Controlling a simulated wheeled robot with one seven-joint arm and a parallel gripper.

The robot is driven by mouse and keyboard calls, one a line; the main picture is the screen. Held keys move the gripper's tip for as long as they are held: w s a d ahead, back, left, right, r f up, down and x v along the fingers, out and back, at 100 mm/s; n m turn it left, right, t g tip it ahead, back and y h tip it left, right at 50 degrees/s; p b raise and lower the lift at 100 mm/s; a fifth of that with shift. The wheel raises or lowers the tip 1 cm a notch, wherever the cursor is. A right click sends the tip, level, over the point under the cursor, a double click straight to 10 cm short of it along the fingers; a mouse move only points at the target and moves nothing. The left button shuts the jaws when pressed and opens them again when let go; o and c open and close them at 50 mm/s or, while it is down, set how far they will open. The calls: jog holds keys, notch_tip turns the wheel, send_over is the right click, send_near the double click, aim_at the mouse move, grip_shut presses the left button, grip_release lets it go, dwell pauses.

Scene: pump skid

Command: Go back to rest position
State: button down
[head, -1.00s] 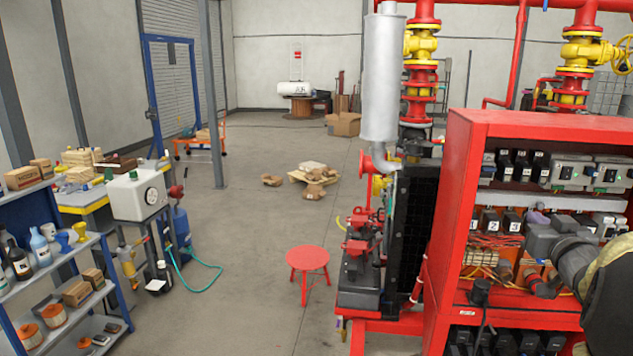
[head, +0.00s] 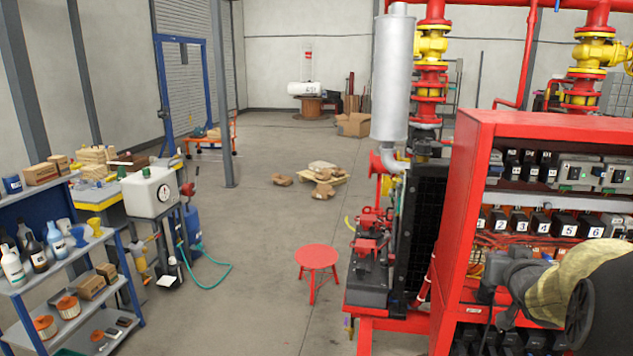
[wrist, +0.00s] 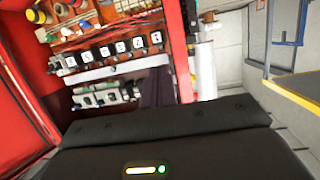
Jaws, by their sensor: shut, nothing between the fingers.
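My gripper (head: 498,268) is at the right of the head view, in front of the open red cabinet (head: 455,215). It is shut and nothing shows in its grasp; its fingertips are small and hard to make out. My arm comes in from the right edge and covers part of the cabinet's lower shelf. In the wrist view, a broad dark surface fills the lower half and the fingers cannot be made out. The cabinet's numbered black relays (wrist: 115,48) show beyond it, turned upside down.
The relays (head: 540,222) and grey modules (head: 575,172) sit on the cabinet shelves close behind my gripper. A red stool (head: 317,258) stands left of the pump skid. A shelf rack (head: 75,262) stands at far left. The floor between has free room.

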jog(key=s+a+f+n+g+y, duration=0.1)
jog(key=s+a+f+g+y, duration=0.1)
jog(key=s+a+f+g, duration=0.3)
jog(key=s+a+f+n+g+y, duration=0.2)
jog(key=s+a+f+g, duration=0.4)
jog(key=s+a+f, duration=0.8)
jog(key=a+f, duration=0.1)
jog(key=a, duration=0.5)
jog(key=shift+n+g, duration=0.3)
jog(key=shift+a, duration=0.1)
jog(key=shift+a, duration=0.1)
